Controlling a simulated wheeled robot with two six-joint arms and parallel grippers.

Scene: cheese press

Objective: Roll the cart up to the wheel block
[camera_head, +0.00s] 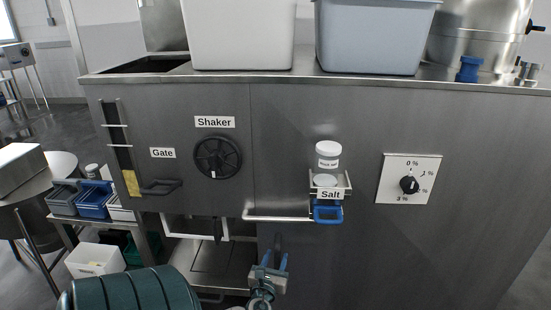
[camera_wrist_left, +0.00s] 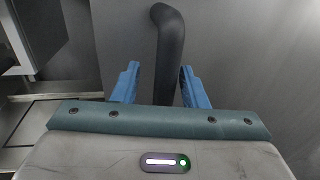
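My left gripper (camera_head: 270,262) is low in front of the steel machine, its two blue fingers pointing up in the picture. In the left wrist view the blue fingers (camera_wrist_left: 159,88) stand apart, one on each side of a dark bent bar handle (camera_wrist_left: 170,45). A gap shows on the bar's left, and the bar is close to the right finger. A low steel tray-like surface (camera_head: 212,262), possibly part of the cart, lies under the machine, left of the gripper. I cannot make out the wheel block. My right gripper is not in view.
The machine front (camera_head: 300,115) carries a Shaker wheel (camera_head: 218,157), a Gate handle (camera_head: 161,187), a Salt holder (camera_head: 330,194) and a dial (camera_head: 409,185). Two tubs, white (camera_head: 238,35) and grey (camera_head: 367,38), stand on top. Small bins (camera_head: 93,203) and a table (camera_head: 30,185) stand left.

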